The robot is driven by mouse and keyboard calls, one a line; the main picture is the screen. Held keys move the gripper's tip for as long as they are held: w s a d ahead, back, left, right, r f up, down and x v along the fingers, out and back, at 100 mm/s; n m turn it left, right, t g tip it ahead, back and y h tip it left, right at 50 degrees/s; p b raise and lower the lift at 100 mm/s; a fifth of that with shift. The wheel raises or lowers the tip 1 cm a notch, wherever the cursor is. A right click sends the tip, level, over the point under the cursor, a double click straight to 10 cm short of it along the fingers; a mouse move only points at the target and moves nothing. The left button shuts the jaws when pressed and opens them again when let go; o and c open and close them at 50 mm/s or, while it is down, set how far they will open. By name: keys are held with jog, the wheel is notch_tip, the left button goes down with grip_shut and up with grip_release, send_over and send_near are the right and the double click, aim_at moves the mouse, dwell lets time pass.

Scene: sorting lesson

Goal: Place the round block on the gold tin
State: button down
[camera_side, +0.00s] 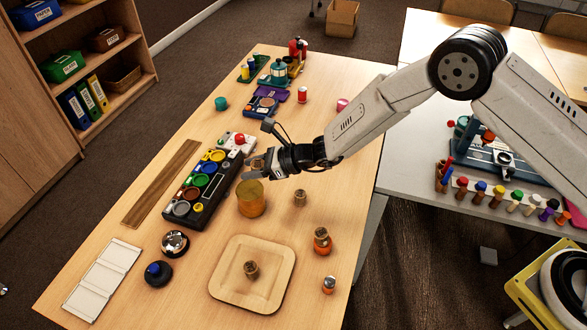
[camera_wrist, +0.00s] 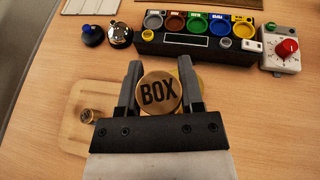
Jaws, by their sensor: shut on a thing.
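My gripper (camera_wrist: 160,85) is shut on a round tan block (camera_wrist: 159,91) with the dark word BOX on its top face. One finger is on each side of it. In the side view my gripper (camera_side: 257,166) is just above the gold tin (camera_side: 251,201), which stands upright on the table. The block is small and partly hidden by the fingers there. In the wrist view only a bit of gold shows behind the block and the right finger. I cannot tell whether the block touches the tin.
A black rack of coloured round wells (camera_side: 206,186) stands close left of the tin. A pale wooden tray (camera_side: 285,262) with a small cork-like piece (camera_side: 251,269) lies in front. A small brown piece (camera_side: 300,198) and an orange bottle (camera_side: 322,241) stand to the right.

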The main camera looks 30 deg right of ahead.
send_over(245, 189)
jog(key=shift+s+f, duration=0.15)
jog(key=shift+f, duration=1)
jog(key=shift+s+f, duration=0.15)
jog(key=shift+f, duration=0.95)
jog(key=shift+f, duration=0.1)
jog(key=shift+w+a+f, duration=0.1)
jog(key=shift+w+f, duration=0.2)
jog(key=shift+f, duration=1.55)
jog(key=shift+f, duration=0.2)
jog(key=shift+c, duration=1.2)
grip_release()
jog(key=shift+r, duration=0.15)
